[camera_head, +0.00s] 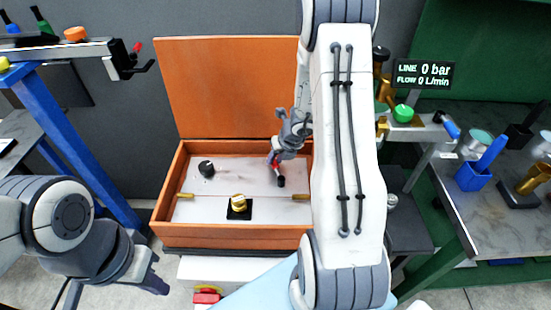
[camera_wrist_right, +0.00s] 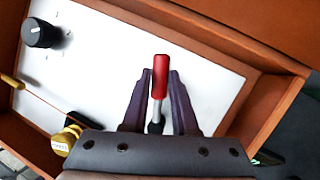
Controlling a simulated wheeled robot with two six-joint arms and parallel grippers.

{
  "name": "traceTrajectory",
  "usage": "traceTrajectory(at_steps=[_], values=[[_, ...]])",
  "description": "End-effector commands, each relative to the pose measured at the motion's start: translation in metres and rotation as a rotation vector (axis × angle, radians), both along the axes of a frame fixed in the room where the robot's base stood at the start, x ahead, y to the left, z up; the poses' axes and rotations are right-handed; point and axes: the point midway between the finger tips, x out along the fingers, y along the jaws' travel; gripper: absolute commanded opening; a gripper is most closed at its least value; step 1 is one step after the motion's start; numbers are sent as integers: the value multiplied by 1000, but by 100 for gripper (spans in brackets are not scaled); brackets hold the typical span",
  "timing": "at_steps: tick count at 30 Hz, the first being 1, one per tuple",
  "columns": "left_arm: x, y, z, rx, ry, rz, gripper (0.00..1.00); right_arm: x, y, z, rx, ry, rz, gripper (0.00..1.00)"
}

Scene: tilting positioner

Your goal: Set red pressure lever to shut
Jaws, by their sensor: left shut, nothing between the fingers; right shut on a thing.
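The red pressure lever (camera_head: 272,158) stands on the white panel inside the open orange box, partly hidden by my right gripper. In the right wrist view, its red grip (camera_wrist_right: 160,76) and grey stem lie between the two fingers. My right gripper (camera_head: 275,152) is shut on the lever, with the fingers to either side of it; the right wrist view shows these fingers (camera_wrist_right: 159,98) too. My left gripper (camera_head: 152,279) is shut and empty, low at the left, in front of the box and apart from it.
The orange box (camera_head: 165,215) has a raised lid (camera_head: 225,90) behind. Its panel holds a black knob (camera_head: 206,168) and a brass valve (camera_head: 239,203). A display (camera_head: 424,74) reads LINE 0 bar, FLOW 0 L/min. A red button (camera_head: 207,296) sits in front.

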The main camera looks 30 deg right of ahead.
Motion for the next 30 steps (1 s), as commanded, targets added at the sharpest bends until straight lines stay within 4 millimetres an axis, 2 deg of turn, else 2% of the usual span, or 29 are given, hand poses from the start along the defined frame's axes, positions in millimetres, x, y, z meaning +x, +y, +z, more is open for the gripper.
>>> traceTrajectory(at_steps=[23, 30], values=[[0, 0, 0, 0, 0, 0, 0, 0, 0, 0, 0, 1, 1, 0], [0, 0, 6, 0, 0, 0, 0, 0, 3, 1, 1, 2, 47, 0]])
